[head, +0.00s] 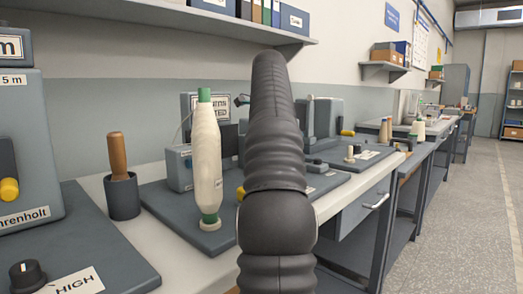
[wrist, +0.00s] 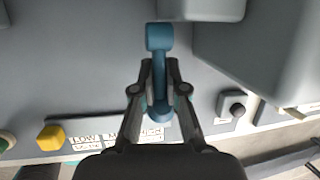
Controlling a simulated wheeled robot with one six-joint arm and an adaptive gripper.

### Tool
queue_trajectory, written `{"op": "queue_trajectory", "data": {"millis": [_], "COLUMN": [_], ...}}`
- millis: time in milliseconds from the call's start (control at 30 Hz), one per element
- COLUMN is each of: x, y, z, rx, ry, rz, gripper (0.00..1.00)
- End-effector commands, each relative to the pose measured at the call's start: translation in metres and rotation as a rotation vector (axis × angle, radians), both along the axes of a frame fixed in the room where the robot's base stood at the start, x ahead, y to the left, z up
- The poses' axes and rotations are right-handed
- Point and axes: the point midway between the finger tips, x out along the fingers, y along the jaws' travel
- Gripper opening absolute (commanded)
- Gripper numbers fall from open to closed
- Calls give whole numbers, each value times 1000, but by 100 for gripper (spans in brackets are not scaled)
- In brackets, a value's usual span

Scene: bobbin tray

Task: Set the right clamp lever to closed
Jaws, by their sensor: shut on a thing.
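In the wrist view, my gripper (wrist: 160,92) is shut on the arm of a blue lever (wrist: 159,38).
In the wrist view, a yellow knob (wrist: 50,137) is at lower left, a black knob (wrist: 237,107) at right, and a large grey housing (wrist: 255,50) at upper right. In the head view, a white bobbin (head: 206,160) and a wooden-handled tool (head: 117,155) stand left of my arm.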

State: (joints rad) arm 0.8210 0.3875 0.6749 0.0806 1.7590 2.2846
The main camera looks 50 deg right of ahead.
Motion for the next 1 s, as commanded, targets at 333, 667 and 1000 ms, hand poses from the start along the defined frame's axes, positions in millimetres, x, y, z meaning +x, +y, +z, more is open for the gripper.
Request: {"op": "queue_trajectory", "data": {"millis": [333, 667, 1000], "x": [-1, -2, -8], "y": [1, 1, 3], "z": [-1, 7, 23], "rx": [3, 1, 2], "ry": [5, 2, 5], "rz": [1, 0, -1], "gripper": [38, 38, 38]}}
